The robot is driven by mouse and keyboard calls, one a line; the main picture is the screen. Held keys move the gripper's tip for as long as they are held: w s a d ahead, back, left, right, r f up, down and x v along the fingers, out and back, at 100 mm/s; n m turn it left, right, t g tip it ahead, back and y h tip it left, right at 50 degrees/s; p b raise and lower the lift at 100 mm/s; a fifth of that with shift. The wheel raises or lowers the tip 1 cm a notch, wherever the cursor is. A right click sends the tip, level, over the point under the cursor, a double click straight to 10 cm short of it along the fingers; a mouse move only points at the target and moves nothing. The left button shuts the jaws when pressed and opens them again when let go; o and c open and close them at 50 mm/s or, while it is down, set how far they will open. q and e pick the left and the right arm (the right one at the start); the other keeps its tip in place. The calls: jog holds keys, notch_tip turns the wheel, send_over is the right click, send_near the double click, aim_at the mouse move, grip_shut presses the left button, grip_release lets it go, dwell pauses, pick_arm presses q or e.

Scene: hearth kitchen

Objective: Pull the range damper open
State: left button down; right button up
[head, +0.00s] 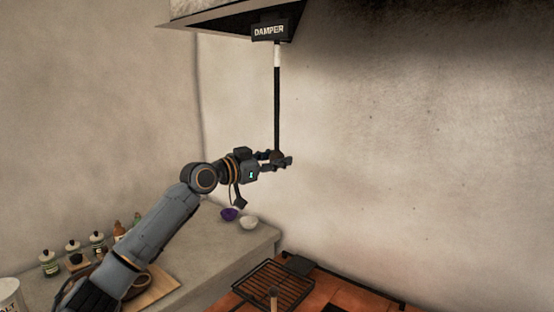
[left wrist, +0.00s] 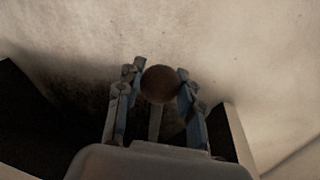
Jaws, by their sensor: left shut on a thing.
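The range damper is a black rod (head: 277,108) with a white band near its top, hanging below the hood from a black box labelled "DAMPER" (head: 270,31). At the rod's lower end is a round brown knob (left wrist: 159,84). My left gripper (head: 279,160) is shut on this knob, with one finger on each side of it in the left wrist view. In the head view the fingers partly hide the knob. My right gripper is in neither view.
A grey counter (head: 225,255) at lower left holds jars (head: 73,250), a purple bowl (head: 229,214), a white bowl (head: 249,223) and a wooden board (head: 155,290). A black grate (head: 272,284) lies on the red-tiled range (head: 335,284). The wall right of the rod is bare.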

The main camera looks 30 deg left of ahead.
pick_arm(q)
jog(key=c, duration=1.1)
grip_release()
jog(key=shift+f, duration=0.45)
jog(key=shift+o, duration=1.4)
jog(key=shift+r, duration=0.2)
jog(key=v, duration=1.2)
